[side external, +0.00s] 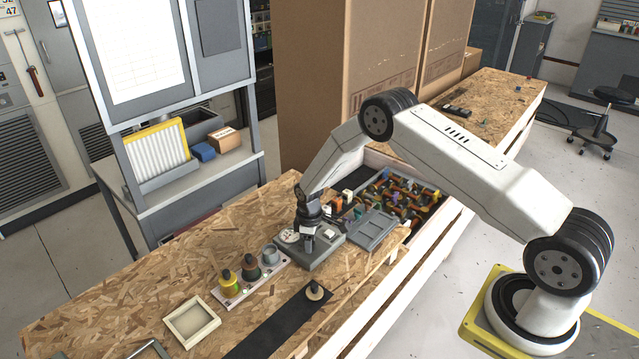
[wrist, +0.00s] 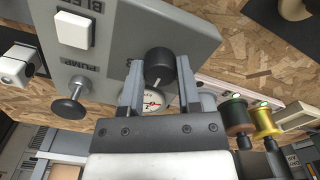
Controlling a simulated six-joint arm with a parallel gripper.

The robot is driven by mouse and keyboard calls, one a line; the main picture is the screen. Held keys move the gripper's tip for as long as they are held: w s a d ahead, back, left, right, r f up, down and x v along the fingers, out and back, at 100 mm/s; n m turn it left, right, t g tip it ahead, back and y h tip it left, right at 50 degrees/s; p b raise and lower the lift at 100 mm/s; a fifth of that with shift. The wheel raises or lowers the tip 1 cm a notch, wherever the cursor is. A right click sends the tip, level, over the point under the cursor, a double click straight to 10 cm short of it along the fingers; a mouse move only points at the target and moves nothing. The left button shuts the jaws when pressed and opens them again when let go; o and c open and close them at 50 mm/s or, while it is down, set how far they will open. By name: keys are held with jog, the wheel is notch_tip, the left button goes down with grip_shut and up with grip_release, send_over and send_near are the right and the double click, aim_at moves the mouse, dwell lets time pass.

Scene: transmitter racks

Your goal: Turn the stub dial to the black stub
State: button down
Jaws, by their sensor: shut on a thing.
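The stub dial is a black round knob (wrist: 161,62) with a white pointer line, on the grey panel box (wrist: 205,30). In the wrist view its line points down toward my gripper (wrist: 162,72), whose two fingers are shut on its sides. In the side view my gripper (side external: 308,238) reaches down onto the grey box (side external: 323,256) and hides the dial. A white strip (side external: 228,297) holds a yellow stub (side external: 230,284), a black stub (side external: 251,270) and a grey one (side external: 270,256). The lettering beside the dial is mostly hidden.
The box also carries a round gauge (wrist: 154,100), a knob marked PUMP (wrist: 72,104) and a white button (wrist: 74,30). A crate of coloured parts (side external: 424,214) stands behind it. A square tray (side external: 191,322) and a black mat (side external: 270,334) lie in front.

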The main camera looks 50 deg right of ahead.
jog(key=shift+m, duration=1.8)
jog(key=shift+c, duration=1.5)
grip_release()
jog(key=shift+r, duration=0.15)
jog(key=shift+r, duration=3.8)
jog(key=shift+r, duration=0.1)
